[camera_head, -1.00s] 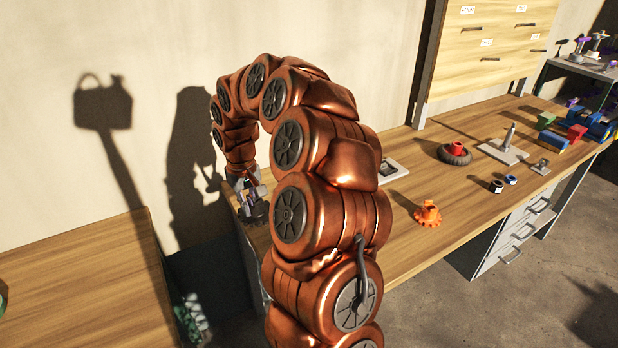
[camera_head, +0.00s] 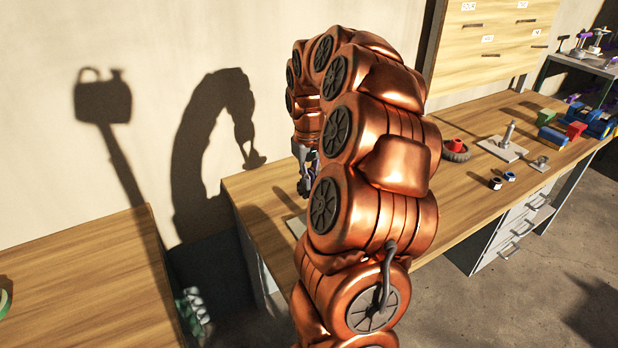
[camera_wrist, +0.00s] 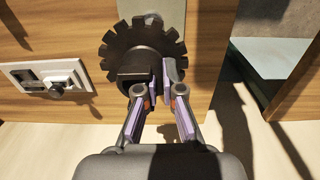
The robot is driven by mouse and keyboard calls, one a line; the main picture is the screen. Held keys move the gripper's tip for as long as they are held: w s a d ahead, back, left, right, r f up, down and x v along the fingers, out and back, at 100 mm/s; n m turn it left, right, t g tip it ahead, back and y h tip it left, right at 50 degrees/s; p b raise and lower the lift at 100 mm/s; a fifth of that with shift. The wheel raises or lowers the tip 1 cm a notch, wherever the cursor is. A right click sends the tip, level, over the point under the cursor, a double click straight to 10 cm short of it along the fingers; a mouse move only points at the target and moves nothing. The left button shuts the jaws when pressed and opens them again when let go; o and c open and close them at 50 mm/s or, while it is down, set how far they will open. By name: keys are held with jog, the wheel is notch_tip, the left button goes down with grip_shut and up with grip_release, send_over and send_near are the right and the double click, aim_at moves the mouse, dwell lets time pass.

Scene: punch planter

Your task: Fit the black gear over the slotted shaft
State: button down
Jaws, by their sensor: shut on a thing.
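The black gear (camera_wrist: 122,45) is toothed with a thick hub. My gripper (camera_wrist: 160,88) is shut on its hub and holds it over the wooden table in the wrist view. In the head view my gripper (camera_head: 304,175) hangs above the table's left part, partly hidden by my arm. A grey upright shaft (camera_head: 508,134) stands on a flat plate at the table's far right; I cannot make out a slot in it. A grey plate (camera_wrist: 182,14) lies partly hidden behind the gear, and I cannot tell whether a shaft stands on it.
A pale plate with a small knob (camera_wrist: 48,77) lies left of the gear. A red-hubbed black wheel (camera_head: 456,151), two nuts (camera_head: 496,184) and coloured blocks (camera_head: 553,136) are to the right.

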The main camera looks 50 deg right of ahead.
aim_at(310, 191)
jog(key=shift+f, duration=2.05)
jog(key=shift+f+b, duration=0.9)
jog(key=shift+f+b, duration=1.2)
jog(key=shift+f, duration=0.1)
jog(key=shift+r, duration=0.25)
jog(key=shift+r, duration=0.85)
jog(key=shift+f+b, duration=0.6)
jog(key=shift+f, duration=0.5)
jog(key=shift+r, duration=0.15)
jog(key=shift+r, duration=0.8)
